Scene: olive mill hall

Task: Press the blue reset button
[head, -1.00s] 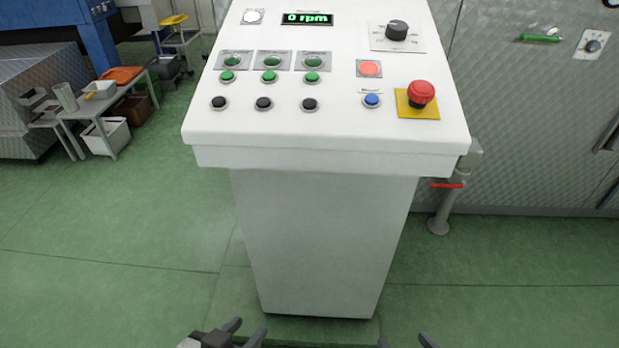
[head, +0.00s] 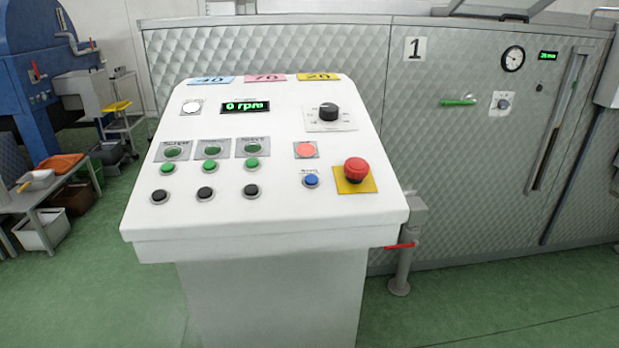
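The blue reset button (head: 311,181) sits on the right part of the sloped white control console (head: 270,227). A small label is just above it, too small to read surely. The red emergency stop knob (head: 356,170) on its yellow plate is close to its right. Nothing touches the blue button. Neither of my grippers shows in the head view now.
Black buttons (head: 205,193) and green buttons (head: 211,167) fill the left of the panel. A black dial (head: 329,111) and a 0 rpm display (head: 245,106) are higher up. A quilted metal machine (head: 450,130) stands behind. Green floor (head: 90,290) is open at left.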

